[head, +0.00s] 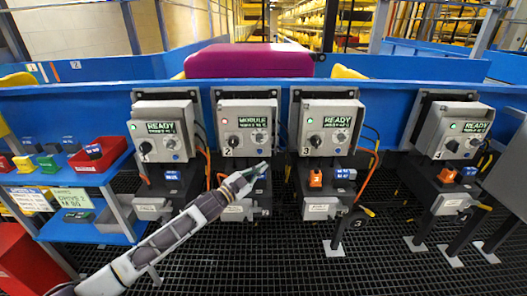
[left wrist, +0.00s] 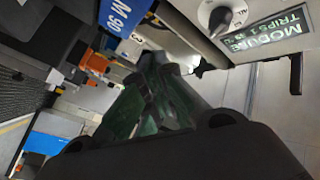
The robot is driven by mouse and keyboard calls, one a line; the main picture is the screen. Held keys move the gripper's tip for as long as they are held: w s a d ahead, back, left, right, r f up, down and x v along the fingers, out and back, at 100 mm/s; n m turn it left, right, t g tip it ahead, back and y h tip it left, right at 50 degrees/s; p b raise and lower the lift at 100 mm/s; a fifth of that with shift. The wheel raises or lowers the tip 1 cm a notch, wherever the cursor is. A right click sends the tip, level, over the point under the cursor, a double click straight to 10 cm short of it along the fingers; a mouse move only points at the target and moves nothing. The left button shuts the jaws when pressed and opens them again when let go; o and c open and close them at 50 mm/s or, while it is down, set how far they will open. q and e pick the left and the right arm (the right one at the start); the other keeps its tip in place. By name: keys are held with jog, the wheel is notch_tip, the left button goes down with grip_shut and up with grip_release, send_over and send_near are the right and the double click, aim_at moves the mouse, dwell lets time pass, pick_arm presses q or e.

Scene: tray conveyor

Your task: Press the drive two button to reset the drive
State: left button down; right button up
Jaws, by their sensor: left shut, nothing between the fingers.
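The drive two box (head: 248,132) is a grey panel marked 2, with a screen (head: 254,122) starting "MODULE", a red light (head: 225,121) and a black rotary knob (head: 233,141). A small round button (head: 259,141) sits right of the knob. In the left wrist view the screen (left wrist: 266,39) reads "MODULE TRIPS" beside the knob (left wrist: 220,18); I cannot make out the button there. My left gripper (head: 263,168) is shut and empty, just below the box's lower edge. Its dark green fingers (left wrist: 158,75) show in the left wrist view. My right gripper is not in view.
Similar boxes one (head: 162,132), three (head: 328,127) and four (head: 456,132) show "READY" with green lights. A blue block labelled M 90 (left wrist: 124,22) is near my fingers. A blue shelf (head: 95,178) with a red bin (head: 100,160) stands left. Black grating covers the floor.

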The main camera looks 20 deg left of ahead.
aim_at(259, 155)
pick_arm(q)
jog(key=shift+w, duration=0.15)
dwell(0.3)
jog(key=w, duration=0.1)
jog(key=w+a+b, duration=0.1)
jog(key=w, duration=0.1)
jog(key=shift+b, duration=0.3)
jog(key=w, duration=0.1)
jog(key=w+a, duration=0.1)
jog(key=w, duration=0.3)
jog(key=shift+a+b, duration=0.25)
jog(key=shift+b, duration=0.15)
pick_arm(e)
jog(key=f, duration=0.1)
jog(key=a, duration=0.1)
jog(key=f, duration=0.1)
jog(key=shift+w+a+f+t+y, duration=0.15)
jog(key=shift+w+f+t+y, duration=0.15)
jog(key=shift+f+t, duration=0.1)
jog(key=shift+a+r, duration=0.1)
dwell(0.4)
pick_arm(q)
jog(key=shift+w+a, duration=0.1)
jog(key=shift+w, duration=0.35)
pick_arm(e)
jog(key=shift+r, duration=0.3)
